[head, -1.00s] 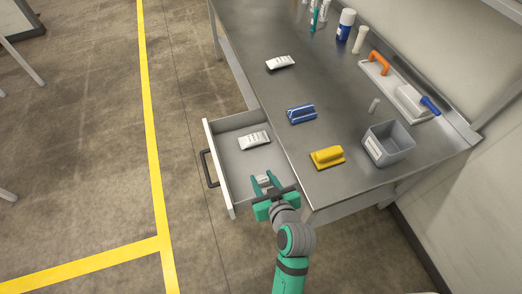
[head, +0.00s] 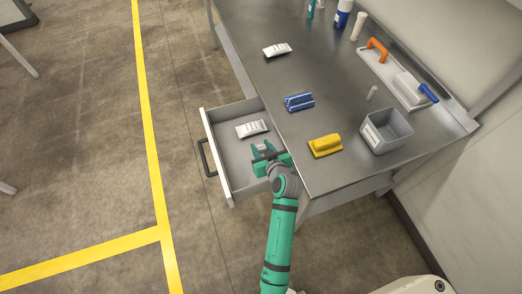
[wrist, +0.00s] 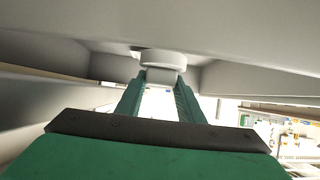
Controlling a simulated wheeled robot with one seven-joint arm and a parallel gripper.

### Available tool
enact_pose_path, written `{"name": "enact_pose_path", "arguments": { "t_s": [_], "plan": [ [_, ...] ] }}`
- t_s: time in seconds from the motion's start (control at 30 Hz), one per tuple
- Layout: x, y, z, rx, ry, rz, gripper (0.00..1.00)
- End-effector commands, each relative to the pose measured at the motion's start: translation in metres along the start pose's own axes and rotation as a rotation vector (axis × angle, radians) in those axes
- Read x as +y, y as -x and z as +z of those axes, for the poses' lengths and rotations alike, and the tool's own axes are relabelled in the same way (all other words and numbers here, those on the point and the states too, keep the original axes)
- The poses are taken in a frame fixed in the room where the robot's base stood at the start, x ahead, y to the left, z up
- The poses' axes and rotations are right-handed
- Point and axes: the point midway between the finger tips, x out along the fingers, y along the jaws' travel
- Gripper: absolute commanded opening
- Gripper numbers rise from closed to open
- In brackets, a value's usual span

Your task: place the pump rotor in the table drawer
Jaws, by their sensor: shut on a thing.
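The pump rotor appears to be the pale grey round piece (wrist: 163,60) between my fingertips in the wrist view. It has a wider disc on top and a narrower part below. My gripper (head: 263,150) is shut on it; in the head view the piece is small and partly hidden by the fingers. The table drawer (head: 217,160) is pulled open at the table's left side, with a dark handle. My gripper is over or inside the drawer's near part, but its height above the drawer floor is unclear.
A white packet (head: 252,128) lies in the drawer, just beyond my gripper. On the steel table (head: 335,185) are a blue block (head: 299,102), a yellow block (head: 325,146), a grey bin (head: 386,131), another packet (head: 277,50) and a tray with orange-handled and blue-handled tools (head: 398,80).

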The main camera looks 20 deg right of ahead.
Motion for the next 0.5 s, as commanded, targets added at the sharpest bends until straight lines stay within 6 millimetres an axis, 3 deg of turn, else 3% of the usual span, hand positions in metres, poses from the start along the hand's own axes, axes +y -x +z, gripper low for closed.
{"name": "enact_pose_path", "arguments": {
  "t_s": [0.27, 0.5],
  "plan": [
    [-0.002, -0.019, 0.026, -0.002, 0.002, -0.005, 0.1],
    [-0.007, -0.022, 0.027, 0.001, 0.007, -0.012, 0.1]
  ]
}}
